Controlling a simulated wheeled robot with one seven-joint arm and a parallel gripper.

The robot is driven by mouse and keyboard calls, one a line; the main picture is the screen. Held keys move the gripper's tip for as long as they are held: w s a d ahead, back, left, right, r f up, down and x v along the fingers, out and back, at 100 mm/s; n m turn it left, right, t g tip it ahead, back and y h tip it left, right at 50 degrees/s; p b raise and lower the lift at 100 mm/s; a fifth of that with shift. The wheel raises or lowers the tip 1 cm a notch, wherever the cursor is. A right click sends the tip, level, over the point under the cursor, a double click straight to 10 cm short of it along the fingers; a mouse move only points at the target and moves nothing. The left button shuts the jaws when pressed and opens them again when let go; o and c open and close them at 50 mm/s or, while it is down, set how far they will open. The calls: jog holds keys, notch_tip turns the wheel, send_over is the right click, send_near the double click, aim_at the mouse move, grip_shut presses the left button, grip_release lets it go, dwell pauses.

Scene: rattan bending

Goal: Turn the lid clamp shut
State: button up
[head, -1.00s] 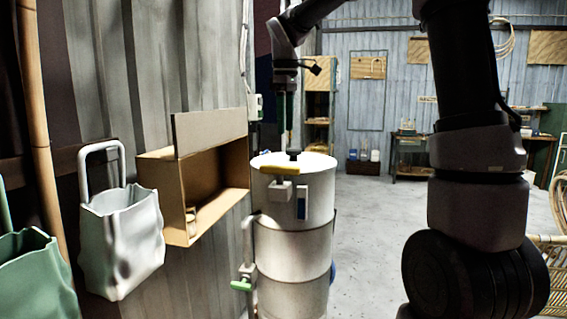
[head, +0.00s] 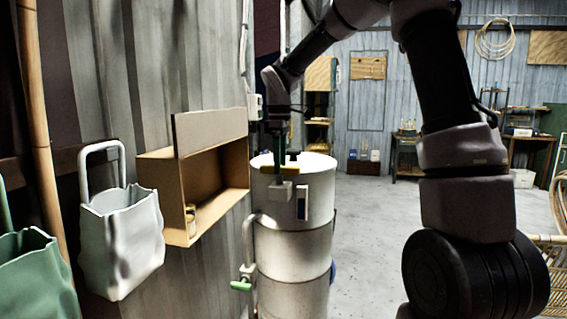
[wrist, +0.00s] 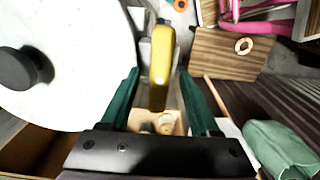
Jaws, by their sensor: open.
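The lid clamp has a yellow handle (head: 298,171) above a pale block (head: 280,192) on the front rim of a white drum (head: 318,205). The handle runs sideways in the head view, partly behind my gripper. My gripper (head: 275,165) points down at the clamp with dark green fingers. In the wrist view the yellow handle (wrist: 161,65) shows between the two spread fingers of my gripper (wrist: 165,75), with a gap on each side. The round white lid (wrist: 80,50) lies flat on the drum, with a black knob (wrist: 20,68).
An open cardboard box (head: 165,200) is mounted on the wall left of the drum. A white bag (head: 122,240) and a green bag (head: 35,280) hang further left. A pipe with a green handle (head: 240,285) runs beside the drum. The floor (head: 370,220) to the right is clear.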

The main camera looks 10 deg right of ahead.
jog(key=shift+f, duration=0.15)
grip_shut()
jog(key=shift+m, duration=0.4)
jog(key=m, duration=0.3)
jog(key=shift+m, duration=0.4)
jog(key=m, duration=0.4)
jog(key=shift+m, duration=0.3)
jog(key=m, duration=0.5)
jog(key=shift+w, duration=0.1)
jog(key=shift+d+m, duration=0.1)
jog(key=shift+m, duration=1.7)
